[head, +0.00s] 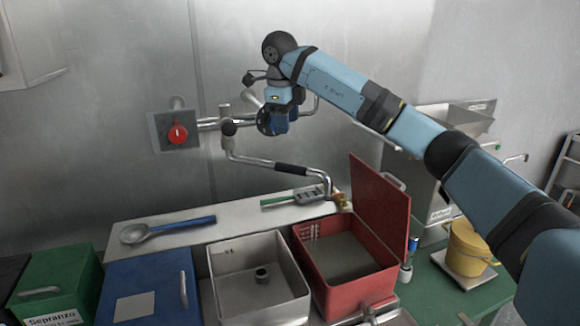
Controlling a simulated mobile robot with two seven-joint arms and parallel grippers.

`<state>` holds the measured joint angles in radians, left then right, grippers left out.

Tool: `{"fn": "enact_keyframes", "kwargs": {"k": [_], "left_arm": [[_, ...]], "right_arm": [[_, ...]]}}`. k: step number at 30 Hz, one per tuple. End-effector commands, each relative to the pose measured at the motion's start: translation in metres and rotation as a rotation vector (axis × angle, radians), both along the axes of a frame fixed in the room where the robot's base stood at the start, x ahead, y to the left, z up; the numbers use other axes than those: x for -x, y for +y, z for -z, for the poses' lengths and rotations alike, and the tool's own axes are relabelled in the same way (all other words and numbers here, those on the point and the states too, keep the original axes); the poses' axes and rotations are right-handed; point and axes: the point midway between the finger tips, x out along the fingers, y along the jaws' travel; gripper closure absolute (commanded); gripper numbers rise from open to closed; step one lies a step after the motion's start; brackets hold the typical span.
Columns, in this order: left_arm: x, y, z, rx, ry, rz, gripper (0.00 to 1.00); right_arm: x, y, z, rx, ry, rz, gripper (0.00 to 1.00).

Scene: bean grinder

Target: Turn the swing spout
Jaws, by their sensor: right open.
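The swing spout (258,162) is a thin metal pipe with a dark sleeve on it. It drops from a joint on the wall pipe, bends and runs right, ending above the red bin. My right gripper (272,121) hangs from the upper middle, in front of the wall pipe and to the right of the spout's upper joint. It is open. Its fingers overlap dark and blue parts, so I cannot tell whether it touches the pipe. It is apart from the spout's sleeve. My left gripper is out of view.
A red knob (178,133) sits on a wall plate at left. Below are a steel sink (224,293), a red bin (322,286) with its lid (378,210) raised, a blue bin (120,270) and a green bin (50,275). A ladle (180,226) lies on the ledge. A yellow bucket (468,248) stands right.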

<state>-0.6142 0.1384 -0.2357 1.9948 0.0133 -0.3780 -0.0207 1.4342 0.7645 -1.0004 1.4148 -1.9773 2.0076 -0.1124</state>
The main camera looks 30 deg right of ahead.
Motion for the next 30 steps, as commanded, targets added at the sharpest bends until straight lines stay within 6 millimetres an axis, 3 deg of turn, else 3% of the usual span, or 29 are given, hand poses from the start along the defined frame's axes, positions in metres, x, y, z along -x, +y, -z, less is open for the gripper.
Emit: {"fn": "enact_keyframes", "kwargs": {"k": [5, 18, 24, 30], "left_arm": [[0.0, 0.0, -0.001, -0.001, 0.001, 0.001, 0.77], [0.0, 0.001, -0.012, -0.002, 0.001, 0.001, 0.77], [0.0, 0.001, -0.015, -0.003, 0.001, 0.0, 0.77], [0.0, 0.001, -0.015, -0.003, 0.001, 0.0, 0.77]], "right_arm": [[-0.002, -0.003, 0.021, 0.001, 0.007, 0.001, 0.49], [-0.011, -0.018, 0.107, -0.001, 0.004, 0.0, 0.49], [-0.014, -0.021, 0.128, -0.001, 0.002, -0.001, 0.49], [-0.014, -0.021, 0.134, -0.002, 0.001, -0.001, 0.49]]}}
